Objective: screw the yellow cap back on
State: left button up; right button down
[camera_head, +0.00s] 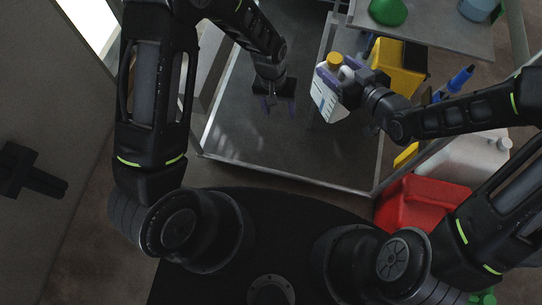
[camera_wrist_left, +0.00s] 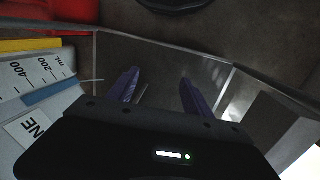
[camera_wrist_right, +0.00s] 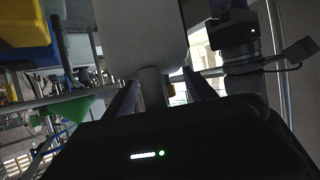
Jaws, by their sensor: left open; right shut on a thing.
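A white bottle (camera_head: 326,103) with a printed label is held up over the grey table at its right side, tilted. Its graduated side shows at the left of the left wrist view (camera_wrist_left: 38,82). The yellow cap (camera_head: 334,58) is at the bottle's top; I cannot tell whether it is screwed down. My right gripper (camera_head: 338,76) is shut on the bottle's narrow white part, which passes between its fingers in the right wrist view (camera_wrist_right: 152,88). My left gripper (camera_head: 277,106) is open and empty, left of the bottle, pointing down over the table.
The grey table (camera_head: 290,150) has a raised rim and is bare below my left gripper. Right of it are a yellow bin (camera_head: 398,58), a red container (camera_head: 425,200) and a white jug (camera_head: 470,158). A shelf with a green funnel (camera_head: 388,12) stands at the back right.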

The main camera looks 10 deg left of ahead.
pick_arm(q)
jog(key=s+f+h, duration=0.1)
jog(key=s+f, duration=0.1)
jog(key=s, duration=0.3)
jog(key=s+d+f+n+t, duration=0.1)
jog(key=s+f, duration=0.2)
jog(key=s, duration=0.3)
jog(key=s+f+n+h, duration=0.1)
jog(key=s+f, duration=0.1)
jog(key=s, duration=0.4)
jog(key=shift+d+f+h, duration=0.3)
jog(key=shift+f, duration=0.05)
